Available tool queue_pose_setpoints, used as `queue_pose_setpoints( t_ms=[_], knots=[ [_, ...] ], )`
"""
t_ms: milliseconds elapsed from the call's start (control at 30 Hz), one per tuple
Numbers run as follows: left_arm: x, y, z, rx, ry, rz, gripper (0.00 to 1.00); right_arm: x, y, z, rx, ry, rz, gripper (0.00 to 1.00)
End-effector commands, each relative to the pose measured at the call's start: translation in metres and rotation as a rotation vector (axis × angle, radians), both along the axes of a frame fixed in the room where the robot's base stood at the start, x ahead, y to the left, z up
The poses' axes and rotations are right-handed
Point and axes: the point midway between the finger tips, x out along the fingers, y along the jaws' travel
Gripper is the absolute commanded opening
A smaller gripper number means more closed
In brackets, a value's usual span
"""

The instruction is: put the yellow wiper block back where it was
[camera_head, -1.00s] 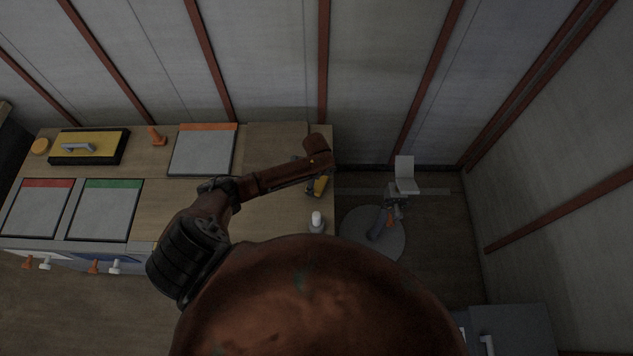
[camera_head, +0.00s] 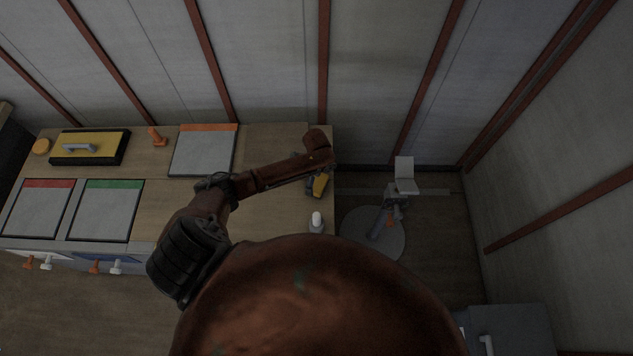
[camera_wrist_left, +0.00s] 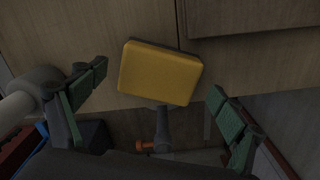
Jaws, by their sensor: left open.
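A yellow wiper block (camera_wrist_left: 160,73) with a dark underside lies slightly tilted between and just beyond my fingertips in the left wrist view. In the head view a small yellow piece (camera_head: 320,186), apparently the same block, shows under my left wrist at the counter's right end. My left gripper (camera_wrist_left: 160,84) has its green-padded fingers spread wide, with a gap on both sides of the block. In the head view the hand is mostly hidden under the wrist link. I cannot tell what the block rests on. My right gripper is not in view.
The wooden counter (camera_head: 265,215) holds a white-capped bottle (camera_head: 316,222) near its right edge. To the left are an orange-edged panel (camera_head: 203,153), an orange cone-like piece (camera_head: 157,137) and a yellow-and-black case (camera_head: 103,147).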

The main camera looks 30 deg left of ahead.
Motion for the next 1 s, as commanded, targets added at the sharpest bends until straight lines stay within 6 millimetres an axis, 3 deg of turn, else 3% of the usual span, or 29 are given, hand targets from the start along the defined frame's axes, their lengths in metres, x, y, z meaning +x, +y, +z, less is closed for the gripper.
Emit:
queue_pose_setpoints(
  t_ms=[33,200,400,1000],
  knots=[
    [0.001,0.001,0.015,0.002,-0.004,-0.002,0.89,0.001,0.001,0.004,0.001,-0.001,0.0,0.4],
    [0.001,0.001,0.051,0.001,-0.003,-0.002,0.89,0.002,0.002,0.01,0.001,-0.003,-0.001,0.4],
    [0.0,0.0,0.082,0.001,-0.001,-0.001,0.89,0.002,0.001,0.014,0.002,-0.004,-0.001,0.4],
    [0.0,0.0,0.099,0.001,-0.001,0.0,0.89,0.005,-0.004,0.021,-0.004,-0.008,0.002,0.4]
  ],
)
